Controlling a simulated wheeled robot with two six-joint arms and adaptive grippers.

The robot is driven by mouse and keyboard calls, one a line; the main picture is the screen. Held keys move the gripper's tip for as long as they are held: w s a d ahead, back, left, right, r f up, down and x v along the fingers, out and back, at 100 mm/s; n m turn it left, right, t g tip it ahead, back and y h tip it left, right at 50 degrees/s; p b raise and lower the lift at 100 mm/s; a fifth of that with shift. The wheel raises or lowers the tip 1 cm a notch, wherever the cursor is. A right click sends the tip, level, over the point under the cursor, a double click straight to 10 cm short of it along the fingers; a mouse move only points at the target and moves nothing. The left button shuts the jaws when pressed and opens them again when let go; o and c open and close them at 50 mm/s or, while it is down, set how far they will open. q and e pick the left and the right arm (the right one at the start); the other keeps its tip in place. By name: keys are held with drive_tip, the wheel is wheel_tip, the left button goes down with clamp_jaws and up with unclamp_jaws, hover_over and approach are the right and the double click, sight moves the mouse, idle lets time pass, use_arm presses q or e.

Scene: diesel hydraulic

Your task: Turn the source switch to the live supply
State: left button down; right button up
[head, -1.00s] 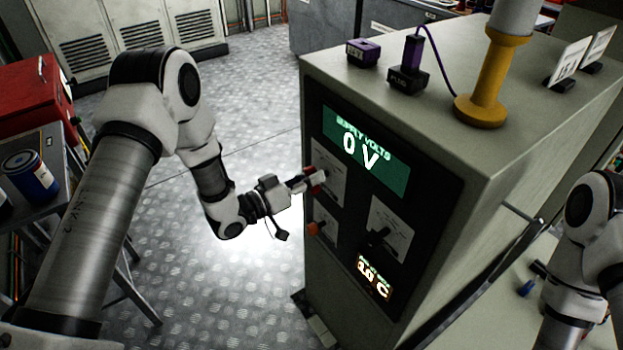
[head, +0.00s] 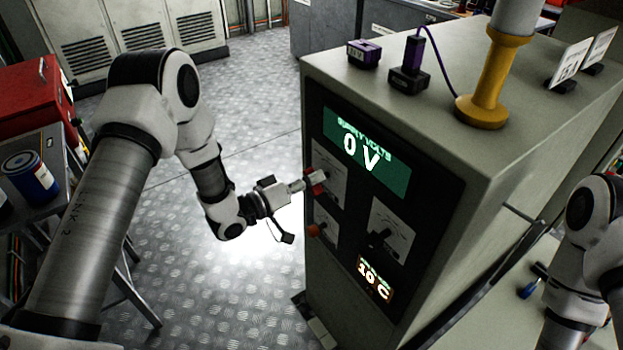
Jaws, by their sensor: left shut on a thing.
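The cabinet's dark front panel (head: 341,266) carries a green display (head: 367,152) that reads 0 V. A red-handled switch (head: 317,176) sits on the upper left dial plate (head: 331,193), below the display. My left gripper (head: 312,182) is shut on this red handle at the panel's left side, and its fingers hide part of the handle. The switch's label and exact setting are too small to read. Of my right arm, only links show at the right edge; its gripper is out of view.
A red-orange knob (head: 316,230) sits just below the gripper. A black knob (head: 379,238) is on the right dial plate, above a small display (head: 375,278). A yellow post (head: 487,82) and purple plugs stand on the cabinet top. The floor left of the cabinet is clear.

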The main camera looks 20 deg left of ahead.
use_arm(q)
drive_tip(key=c, duration=1.1)
unclamp_jaws()
drive_tip(key=shift+w, duration=0.1)
drive_tip(key=v, duration=1.2)
drive_tip(key=shift+a, duration=0.1)
